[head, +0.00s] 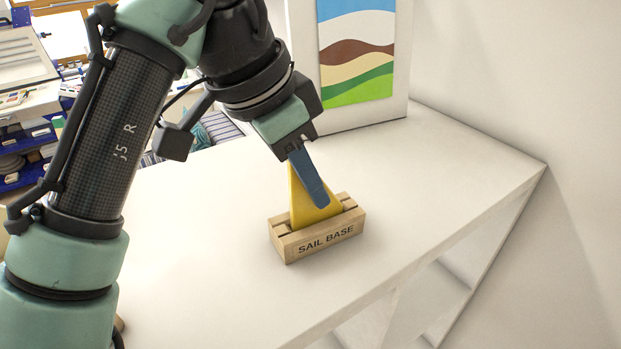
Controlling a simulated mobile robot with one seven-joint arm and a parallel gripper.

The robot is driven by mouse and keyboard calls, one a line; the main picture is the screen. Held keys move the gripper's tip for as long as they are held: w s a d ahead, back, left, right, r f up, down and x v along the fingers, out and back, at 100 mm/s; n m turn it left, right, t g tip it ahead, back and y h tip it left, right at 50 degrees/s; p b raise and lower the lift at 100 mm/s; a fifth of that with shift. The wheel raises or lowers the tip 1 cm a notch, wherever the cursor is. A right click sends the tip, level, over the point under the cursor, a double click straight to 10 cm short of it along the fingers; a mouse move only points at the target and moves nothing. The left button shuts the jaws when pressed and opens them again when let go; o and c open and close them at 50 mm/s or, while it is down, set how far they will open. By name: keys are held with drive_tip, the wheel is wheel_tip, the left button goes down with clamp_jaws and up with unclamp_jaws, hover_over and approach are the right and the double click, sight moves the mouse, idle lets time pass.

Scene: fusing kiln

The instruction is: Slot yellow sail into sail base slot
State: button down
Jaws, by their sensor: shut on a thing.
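The yellow sail (301,206) is a flat triangular piece, upright, point up. Its lower edge meets the top of the sail base at the slot; how deep it sits I cannot tell. The sail base (318,240) is a wooden block labelled "SAIL BASE" on the white table, with a slot along its top. My gripper (318,196) reaches down from above and is shut on the yellow sail. One blue finger covers part of the sail's front; the other finger is hidden behind.
A framed landscape picture (402,95) stands on the white table (420,190) behind the base. The table's front edge runs diagonally at the right, near the wall. The table is clear right of the base. Shelves with items (30,130) are at the far left.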

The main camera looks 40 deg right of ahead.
drive_tip(key=shift+f, duration=0.1)
drive_tip(key=c, duration=0.8)
unclamp_jaws()
drive_tip(key=shift+c, duration=0.2)
drive_tip(key=b+v, duration=0.2)
drive_tip(key=v, duration=1.1)
